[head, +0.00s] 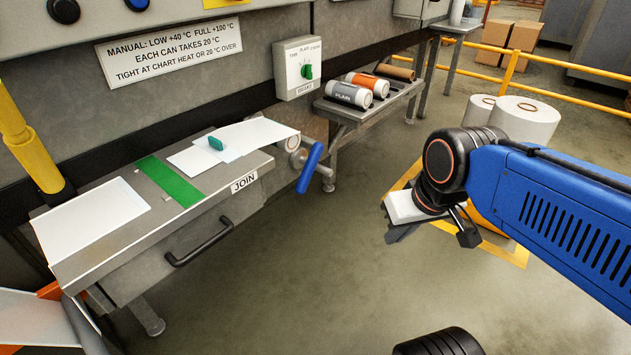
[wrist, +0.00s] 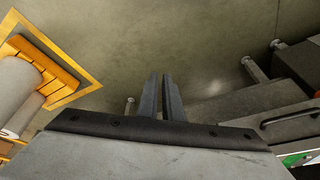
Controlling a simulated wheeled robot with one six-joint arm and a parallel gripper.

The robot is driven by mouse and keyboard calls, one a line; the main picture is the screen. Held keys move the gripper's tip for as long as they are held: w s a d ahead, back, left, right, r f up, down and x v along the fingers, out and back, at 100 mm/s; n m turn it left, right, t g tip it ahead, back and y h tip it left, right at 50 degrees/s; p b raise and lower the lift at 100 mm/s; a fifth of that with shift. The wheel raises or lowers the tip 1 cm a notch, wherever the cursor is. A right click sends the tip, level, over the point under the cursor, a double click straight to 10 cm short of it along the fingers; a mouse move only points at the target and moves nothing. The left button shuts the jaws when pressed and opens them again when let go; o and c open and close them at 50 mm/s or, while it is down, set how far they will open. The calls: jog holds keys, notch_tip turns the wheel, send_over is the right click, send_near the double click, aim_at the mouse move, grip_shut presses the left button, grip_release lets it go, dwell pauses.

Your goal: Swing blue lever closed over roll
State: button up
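The blue lever (head: 309,168) hangs at the right end of the grey table marked JOIN, tilted with its lower end to the left. It sits beside a round metal hub (head: 293,143), where the white sheet ends. No roll is clearly visible under the lever. My gripper (head: 432,232) is in the air to the right of the lever, well apart from it. In the wrist view, its two fingers (wrist: 161,95) point away over bare floor, close together with nothing visible between them. The lever does not show clearly in the wrist view.
A rack (head: 352,115) behind the lever holds small rolls. Large white rolls (head: 525,120) stand behind my arm. Floor between table and gripper is clear.

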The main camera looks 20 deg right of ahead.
jog(key=a+f+g+y, duration=0.1)
jog(key=w+a+f+g+y, duration=0.1)
jog(key=a, duration=0.1)
jog(key=w+a+f+g+y, duration=0.1)
jog(key=shift+w+a+f+m, duration=0.2)
jog(key=shift+a+f+m, duration=0.1)
jog(key=shift+f+m, duration=0.1)
grip_shut()
jog(key=w+a+f+g+y, duration=0.2)
jog(key=w+a+y, duration=0.1)
jog(key=m+t+y, duration=0.8)
jog(key=m+t, duration=0.7)
send_near(309, 168)
jog(key=w+d+f, duration=0.1)
jog(key=d+f, duration=0.4)
jog(key=f, duration=0.4)
jog(key=shift+w+f, duration=0.3)
jog(key=shift+f, duration=0.1)
jog(key=w+a+r, duration=0.4)
jog(key=w+a, duration=0.1)
jog(key=a, duration=0.4)
jog(key=shift+a, duration=0.4)
